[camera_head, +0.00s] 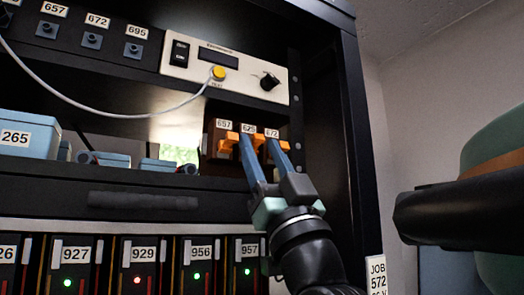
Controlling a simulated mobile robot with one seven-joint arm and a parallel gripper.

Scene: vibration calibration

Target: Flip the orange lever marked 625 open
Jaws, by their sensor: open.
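A brown block of orange levers (210,140) stands on the middle shelf of the dark rack, with labels 657, 625 and 672 along its top. The lever marked 625 (249,128) is the middle one; its orange part shows just under its label, and the rest is hidden behind my fingers. My gripper (258,143) reaches up from the lower right, with its two blue fingers apart. The fingertips are at the levers, one near the lever under 657 (228,142) and one near the lever under 672 (272,133). I cannot tell whether they touch.
A cream control unit (225,68) with a yellow plug and white cable is above. Blue boxes (28,133) sit at left on the same shelf. Numbered modules (140,265) with lights fill the row below. The rack's right post (358,150) is close beside my arm.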

